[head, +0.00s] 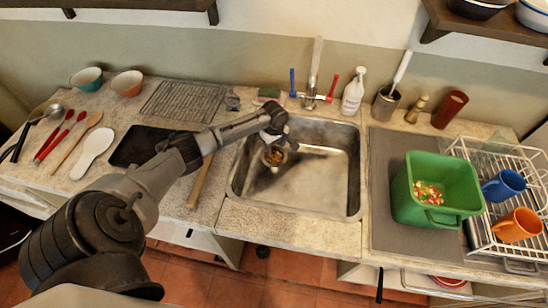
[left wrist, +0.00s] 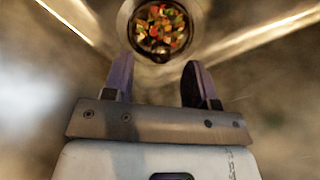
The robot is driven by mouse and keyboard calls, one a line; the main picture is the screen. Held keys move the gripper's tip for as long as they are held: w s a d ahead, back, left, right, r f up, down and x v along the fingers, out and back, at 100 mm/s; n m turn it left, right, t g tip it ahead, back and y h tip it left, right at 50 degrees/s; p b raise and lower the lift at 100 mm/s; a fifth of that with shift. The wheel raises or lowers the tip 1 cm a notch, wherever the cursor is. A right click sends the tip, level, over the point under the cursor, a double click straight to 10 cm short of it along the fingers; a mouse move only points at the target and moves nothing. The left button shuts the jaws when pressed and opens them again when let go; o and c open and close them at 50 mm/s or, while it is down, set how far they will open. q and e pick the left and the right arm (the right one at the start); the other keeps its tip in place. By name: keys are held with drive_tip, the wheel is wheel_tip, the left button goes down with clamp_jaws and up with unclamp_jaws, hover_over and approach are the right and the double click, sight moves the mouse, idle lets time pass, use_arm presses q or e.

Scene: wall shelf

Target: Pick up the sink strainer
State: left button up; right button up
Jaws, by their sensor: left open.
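The sink strainer (head: 274,156) sits in the left part of the metal sink (head: 325,175), holding colourful food scraps. In the left wrist view the strainer (left wrist: 160,27) shows as a round metal cup full of scraps, just beyond the fingertips. My left gripper (head: 274,138) is over the sink, above the strainer. In the left wrist view the left gripper (left wrist: 157,80) has its two fingers apart, with nothing between them. I cannot tell whether a fingertip touches the strainer's rim. My right gripper is not in view.
A green bin (head: 436,190) with scraps inside stands on the grey mat (head: 395,165) right of the sink. A dish rack (head: 505,225) with mugs is beyond it. The faucet (head: 312,85) rises behind the sink. A wooden-handled tool (head: 201,182) lies left of the sink.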

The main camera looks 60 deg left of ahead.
sight(274, 149)
use_arm(q)
wheel_tip(274, 149, down, 4)
drive_tip(key=shift+f+b, duration=0.25)
drive_tip(key=shift+b, duration=0.75)
drive_tip(key=shift+f, duration=0.4)
drive_tip(key=shift+c, duration=0.2)
drive_tip(key=shift+s, duration=0.1)
drive_tip(key=c, duration=0.9)
drive_tip(key=shift+r, duration=0.1)
clamp_jaws()
drive_tip(key=shift+r, duration=0.1)
